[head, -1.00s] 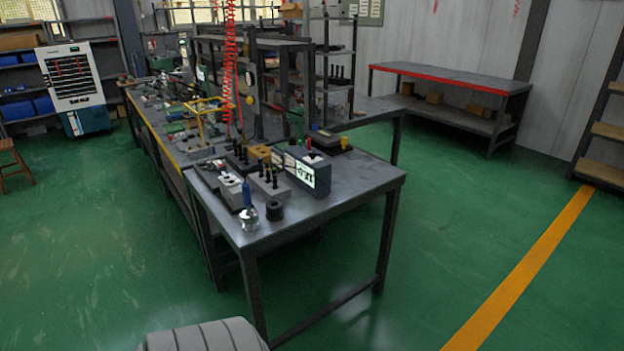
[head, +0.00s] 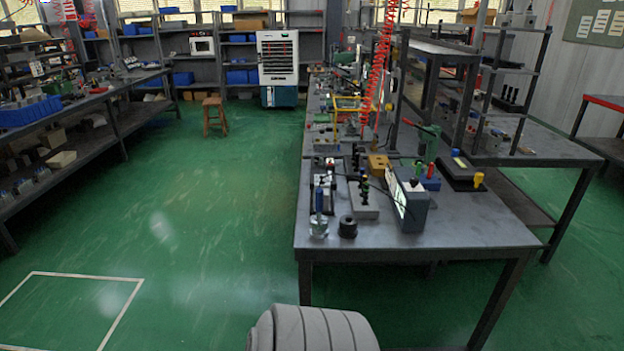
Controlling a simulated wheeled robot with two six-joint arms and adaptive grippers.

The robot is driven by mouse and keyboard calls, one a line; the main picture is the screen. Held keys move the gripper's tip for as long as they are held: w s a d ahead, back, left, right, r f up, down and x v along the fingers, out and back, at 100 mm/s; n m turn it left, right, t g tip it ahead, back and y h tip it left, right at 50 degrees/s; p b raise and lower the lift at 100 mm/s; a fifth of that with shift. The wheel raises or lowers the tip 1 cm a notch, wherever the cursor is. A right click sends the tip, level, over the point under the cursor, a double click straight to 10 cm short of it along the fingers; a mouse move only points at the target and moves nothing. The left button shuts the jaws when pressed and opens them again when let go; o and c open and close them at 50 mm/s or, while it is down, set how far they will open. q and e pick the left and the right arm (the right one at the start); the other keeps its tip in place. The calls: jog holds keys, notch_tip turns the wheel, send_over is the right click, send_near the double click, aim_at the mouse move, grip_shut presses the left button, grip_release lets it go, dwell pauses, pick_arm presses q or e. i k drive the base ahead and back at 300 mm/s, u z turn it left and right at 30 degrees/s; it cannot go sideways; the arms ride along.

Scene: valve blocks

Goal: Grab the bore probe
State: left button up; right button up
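On the near left corner of the metal workbench (head: 440,231) stands a slim upright tool with a blue handle (head: 319,200) and a clear or silvery base. It looks like the bore probe, but it is too small to be sure. A black ring-shaped part (head: 348,227) sits just right of it. Neither of my grippers is in view.
Behind it are valve blocks with black knobs (head: 363,205) and a grey box gauge (head: 411,205). A red coiled hose (head: 377,65) hangs over the bench. Green floor (head: 200,220) is open to the left. A stool (head: 213,116) stands further back.

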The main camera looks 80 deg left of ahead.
aim_at(318, 192)
jog(key=u, duration=0.7)
jog(key=i, duration=0.75)
jog(key=u, duration=0.9)
